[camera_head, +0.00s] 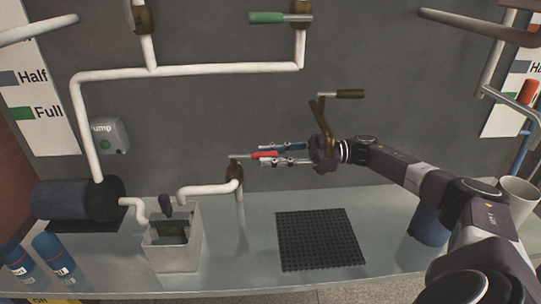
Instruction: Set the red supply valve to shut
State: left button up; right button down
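The red supply valve has a red lever handle (264,155) that points right, roughly level, from a brown valve body (235,173) at the end of a white pipe. My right gripper (268,154) reaches in from the right, with one finger above the red handle and one below it. The handle lies between the fingers. Whether both fingers press on it is too small to tell. My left gripper is not in view.
A brown-handled lever (349,94) sits just above my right gripper. A green-handled valve (267,18) is on the pipe at the top. A grey open container (173,249), a black grid mat (319,239) and a dark cylinder (78,200) are on the bench. Blue bottles (53,255) stand at left.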

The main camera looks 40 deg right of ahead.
jog(key=c, duration=1.7)
grip_release()
jog(key=shift+w, duration=0.1)
jog(key=v, duration=1.2)
